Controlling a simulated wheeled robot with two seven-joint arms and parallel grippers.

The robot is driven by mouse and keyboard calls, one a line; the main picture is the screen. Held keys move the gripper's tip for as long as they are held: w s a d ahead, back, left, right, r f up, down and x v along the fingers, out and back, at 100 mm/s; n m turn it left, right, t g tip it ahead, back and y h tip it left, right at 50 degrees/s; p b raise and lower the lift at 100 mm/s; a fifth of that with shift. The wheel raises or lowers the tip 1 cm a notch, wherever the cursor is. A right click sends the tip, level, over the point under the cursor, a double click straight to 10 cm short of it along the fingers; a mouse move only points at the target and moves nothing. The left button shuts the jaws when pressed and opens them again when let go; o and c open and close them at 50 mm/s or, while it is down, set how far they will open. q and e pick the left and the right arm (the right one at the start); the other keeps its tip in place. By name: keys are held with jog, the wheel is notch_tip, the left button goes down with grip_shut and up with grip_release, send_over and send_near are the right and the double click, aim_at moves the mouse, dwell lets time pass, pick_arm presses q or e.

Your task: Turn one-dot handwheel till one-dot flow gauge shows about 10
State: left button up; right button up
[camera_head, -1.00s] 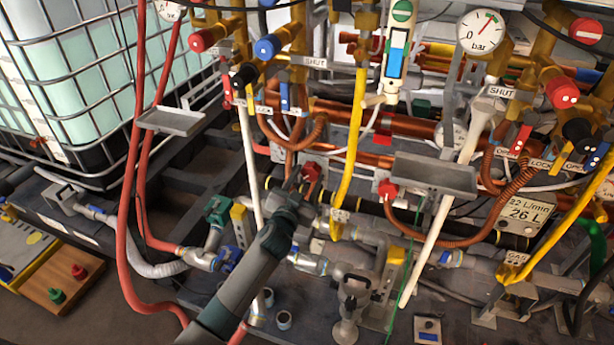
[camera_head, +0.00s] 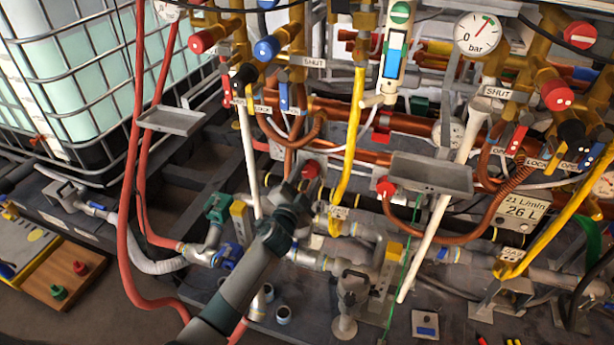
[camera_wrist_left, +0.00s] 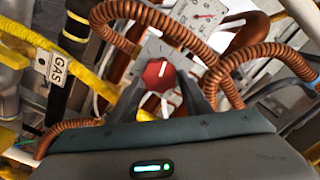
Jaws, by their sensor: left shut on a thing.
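My left gripper (camera_head: 298,192) reaches in from the lower left to a red knob (camera_head: 311,169) under the copper pipes. In the left wrist view the red knob (camera_wrist_left: 157,73), with a white pointer line, sits between the fingers of my left gripper (camera_wrist_left: 163,88), which is shut on it. I cannot make out a dot on it. A small dial with a red needle (camera_wrist_left: 205,15) is above it. A display (camera_head: 520,212) at the right reads 21 L/min and 26 L; I cannot tell its dot mark. My right gripper is not in view.
A second red knob (camera_head: 386,187) is to the right, near a grey tray (camera_head: 432,175). Copper coils, yellow pipes and a red hose (camera_head: 129,220) crowd the area. A bar gauge (camera_head: 481,33) is at the top right. A caged tank (camera_head: 75,75) stands at the left.

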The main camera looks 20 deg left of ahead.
pick_arm(q)
jog(key=o, duration=0.8)
jog(key=shift+s, duration=0.15)
jog(key=shift+s+a, duration=0.15)
jog(key=shift+s, duration=4.15)
jog(key=shift+s+a, duration=0.15)
jog(key=shift+s, duration=4.15)
